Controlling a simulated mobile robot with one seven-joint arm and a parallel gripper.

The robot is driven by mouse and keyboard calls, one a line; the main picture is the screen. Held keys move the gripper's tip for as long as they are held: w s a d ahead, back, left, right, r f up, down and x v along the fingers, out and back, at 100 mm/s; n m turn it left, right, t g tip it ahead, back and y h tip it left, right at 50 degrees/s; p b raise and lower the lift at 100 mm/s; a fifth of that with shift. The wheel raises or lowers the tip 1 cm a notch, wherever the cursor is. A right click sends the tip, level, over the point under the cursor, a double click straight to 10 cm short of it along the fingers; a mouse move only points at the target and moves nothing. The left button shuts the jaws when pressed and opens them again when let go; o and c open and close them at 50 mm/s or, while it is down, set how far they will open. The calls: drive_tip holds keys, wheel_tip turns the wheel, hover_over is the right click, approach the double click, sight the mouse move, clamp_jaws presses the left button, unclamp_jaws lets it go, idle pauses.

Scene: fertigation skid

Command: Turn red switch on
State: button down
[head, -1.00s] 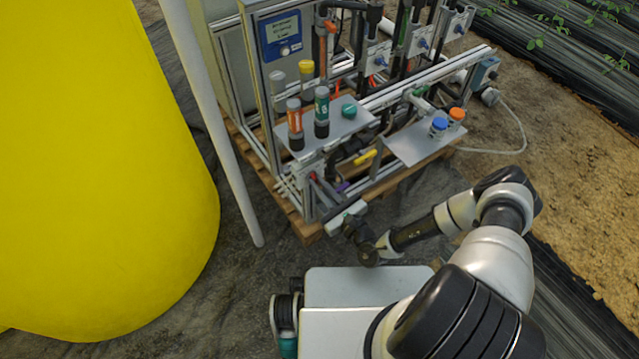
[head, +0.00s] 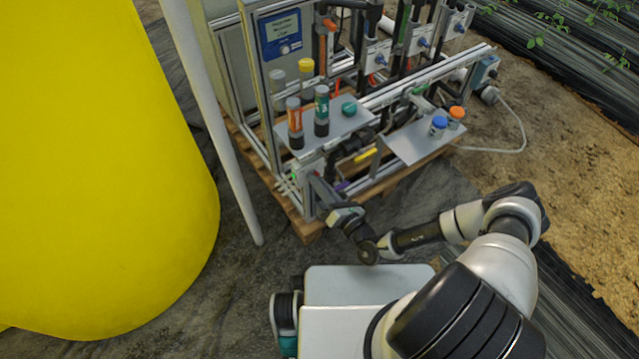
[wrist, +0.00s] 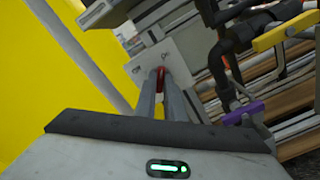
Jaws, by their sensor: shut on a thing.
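The red switch (wrist: 161,76) shows in the wrist view as a narrow red piece on a white plate (wrist: 178,62) with small dark markings. My gripper (wrist: 165,84) is shut on it, one grey finger on each side. The fingers hide most of the switch, so its exact angle is hard to tell. In the head view my gripper (head: 314,178) reaches the white switch box (head: 306,171) at the skid's lower front corner. The switch itself is hidden there.
Above the box, a grey shelf (head: 350,120) carries several bottles with coloured caps. A yellow-handled valve (head: 366,156) and a purple piece (wrist: 243,111) are to the right. A pale post (head: 222,140) and a large yellow tank (head: 90,170) stand left.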

drive_tip(key=shift+m, duration=0.7)
drive_tip(key=c, duration=1.8)
unclamp_jaws()
drive_tip(key=shift+c, duration=0.2)
